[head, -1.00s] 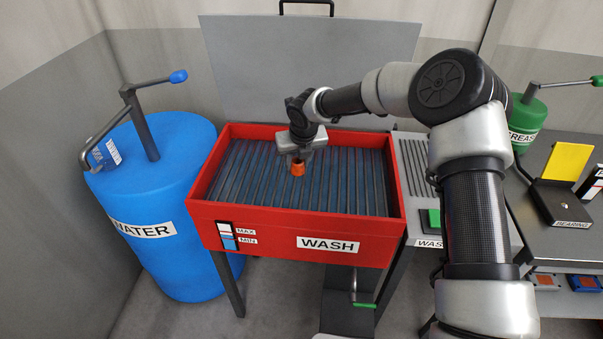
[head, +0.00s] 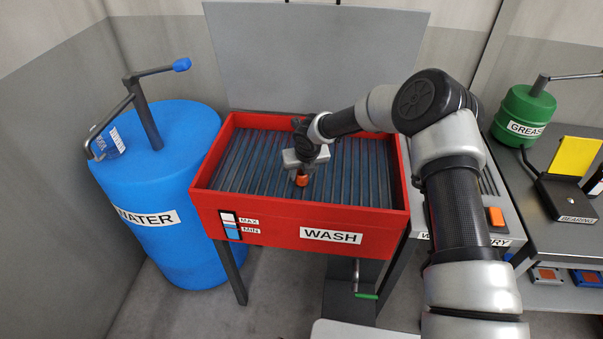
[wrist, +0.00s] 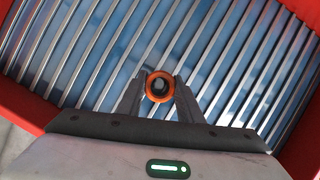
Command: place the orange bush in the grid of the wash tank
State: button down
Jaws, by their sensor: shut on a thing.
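The orange bush (head: 302,180) is a short ring held between the fingers of my gripper (head: 304,172). In the wrist view the bush (wrist: 159,86) shows end-on with a dark bore, between the two dark fingertips (wrist: 159,98). The red wash tank (head: 285,219) has its lid raised. Its grid of parallel bars (head: 250,165) lies below the bush, with blue water showing between the bars. My gripper is over the middle of the tank, pointing down. I cannot tell whether the bush touches the bars.
The tank's open grey lid (head: 315,55) stands behind it. A blue water barrel (head: 160,190) with a pump handle is on the left. On the right are an orange button (head: 495,217), a green grease drum (head: 524,112) and a yellow plate (head: 573,156).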

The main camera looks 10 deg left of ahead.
jog(key=c, duration=1.2)
grip_release()
jog(key=shift+f, duration=0.1)
jog(key=v, duration=1.2)
